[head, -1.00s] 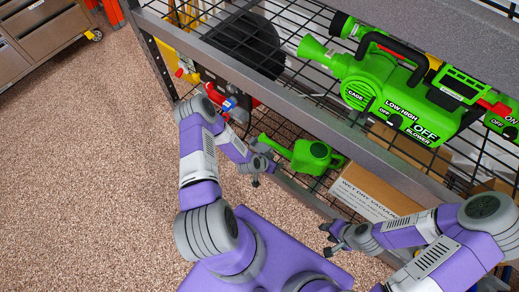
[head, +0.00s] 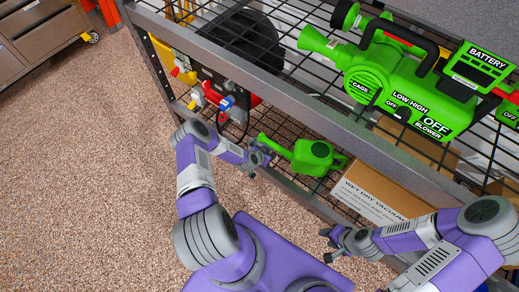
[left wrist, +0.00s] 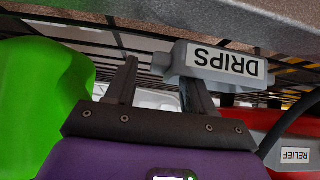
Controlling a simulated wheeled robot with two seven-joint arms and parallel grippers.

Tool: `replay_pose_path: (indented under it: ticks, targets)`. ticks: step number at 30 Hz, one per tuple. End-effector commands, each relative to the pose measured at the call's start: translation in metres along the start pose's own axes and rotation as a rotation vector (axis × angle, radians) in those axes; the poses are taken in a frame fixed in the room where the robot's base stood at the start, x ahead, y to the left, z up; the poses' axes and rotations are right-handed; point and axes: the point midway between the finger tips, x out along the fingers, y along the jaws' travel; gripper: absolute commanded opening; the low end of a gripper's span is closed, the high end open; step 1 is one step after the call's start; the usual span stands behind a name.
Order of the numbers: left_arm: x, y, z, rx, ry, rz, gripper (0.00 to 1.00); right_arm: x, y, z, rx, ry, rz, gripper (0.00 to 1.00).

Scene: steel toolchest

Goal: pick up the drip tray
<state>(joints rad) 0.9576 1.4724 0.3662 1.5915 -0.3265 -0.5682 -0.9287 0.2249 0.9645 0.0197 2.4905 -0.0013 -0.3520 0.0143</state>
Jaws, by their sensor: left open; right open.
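The drip tray (left wrist: 222,60) is a grey piece with a white "DRIPS" label, upside down in the left wrist view. It lies just past my left fingertips, mostly to the right; its left end reaches toward the gap between the fingers. My left gripper (left wrist: 158,76) is open, and I see nothing clamped in it. In the head view my left gripper (head: 262,160) is at the shelf's front edge beside the green can; I cannot make out the tray there. My right gripper (head: 332,243) is open and empty, in front of the lower shelf.
A green can (head: 312,157) stands on the lower wire shelf, right of my left gripper. A red machine (head: 216,98) is on its other side. A cardboard vacuum box (head: 380,195) and green blower (head: 400,95) are further right. The floor (head: 90,180) at left is clear.

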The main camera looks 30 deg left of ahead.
Motion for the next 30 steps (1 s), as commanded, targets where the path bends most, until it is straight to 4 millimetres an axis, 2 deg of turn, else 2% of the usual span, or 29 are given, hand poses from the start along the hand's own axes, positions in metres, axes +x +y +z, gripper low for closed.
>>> replay_pose_path:
  ticks: [4, 14, 25, 30]
  targets:
    - [-0.0007, 0.0001, -0.0008, 0.000, 0.000, 0.000, 0.52, -0.0008, -0.0004, 0.0001, 0.000, 0.000, 0.000, 0.43]
    - [-0.0009, 0.0001, -0.0006, 0.001, 0.000, 0.001, 0.01, -0.0008, -0.0003, 0.0001, 0.000, 0.000, 0.000, 0.43]
    - [-0.0016, 0.0000, -0.0016, 0.001, 0.000, 0.000, 0.00, -0.0015, -0.0006, 0.0001, 0.000, 0.000, 0.000, 0.43]
    - [-0.0087, -0.0001, -0.0091, 0.003, 0.001, 0.000, 0.00, -0.0077, -0.0029, 0.0004, 0.000, 0.000, 0.000, 0.43]
